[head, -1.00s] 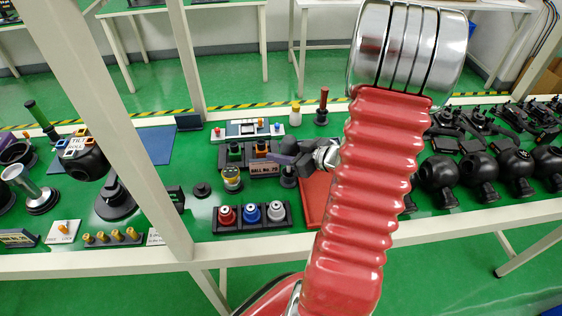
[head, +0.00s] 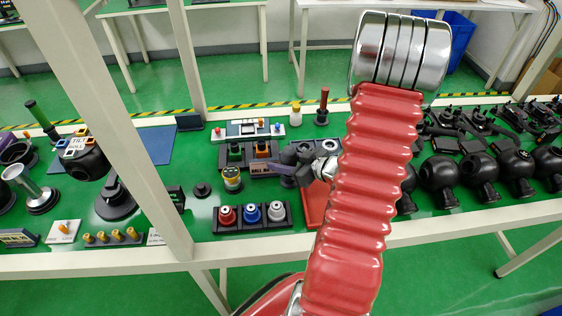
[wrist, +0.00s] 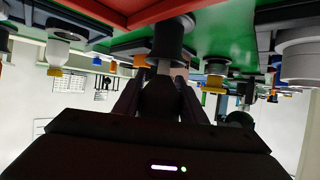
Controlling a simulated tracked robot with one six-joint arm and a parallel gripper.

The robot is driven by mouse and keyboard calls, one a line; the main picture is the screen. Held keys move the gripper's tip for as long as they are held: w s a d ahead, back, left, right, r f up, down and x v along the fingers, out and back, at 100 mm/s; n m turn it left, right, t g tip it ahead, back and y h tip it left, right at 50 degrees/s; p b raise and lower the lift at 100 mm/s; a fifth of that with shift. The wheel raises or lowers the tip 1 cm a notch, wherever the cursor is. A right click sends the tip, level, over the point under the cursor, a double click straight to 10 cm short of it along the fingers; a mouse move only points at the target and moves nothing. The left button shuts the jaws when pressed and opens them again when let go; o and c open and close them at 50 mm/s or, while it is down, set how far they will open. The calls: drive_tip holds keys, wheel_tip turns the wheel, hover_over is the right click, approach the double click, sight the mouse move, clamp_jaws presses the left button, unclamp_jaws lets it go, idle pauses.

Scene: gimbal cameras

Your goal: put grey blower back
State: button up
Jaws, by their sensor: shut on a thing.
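My gripper (wrist: 160,98) is shut on the grey blower, whose dark rounded bulb (wrist: 160,95) sits between the fingers in the wrist view. A thin pale nozzle runs from the bulb toward a dark round holder (wrist: 172,40) on the table, which appears at the top of this inverted view. I cannot tell whether the nozzle tip is inside the holder. In the head view my gripper (head: 292,157) is above the table, close over the dark holder (head: 288,181). The blower is too small and dark there to make out clearly.
A red tray (head: 312,218) lies right of the holder. A rack (head: 226,226) with red, blue and grey bottles stands in front. A yellow-banded jar (head: 232,180) is at the left. Several black spheres stand at the right.

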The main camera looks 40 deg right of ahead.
drive_tip(key=shift+f, duration=0.15)
drive_tip(key=o, duration=0.9)
drive_tip(key=shift+o, duration=0.2)
drive_tip(key=shift+r, duration=0.25)
drive_tip(key=v, duration=1.2)
drive_tip(key=shift+s+f, duration=0.1)
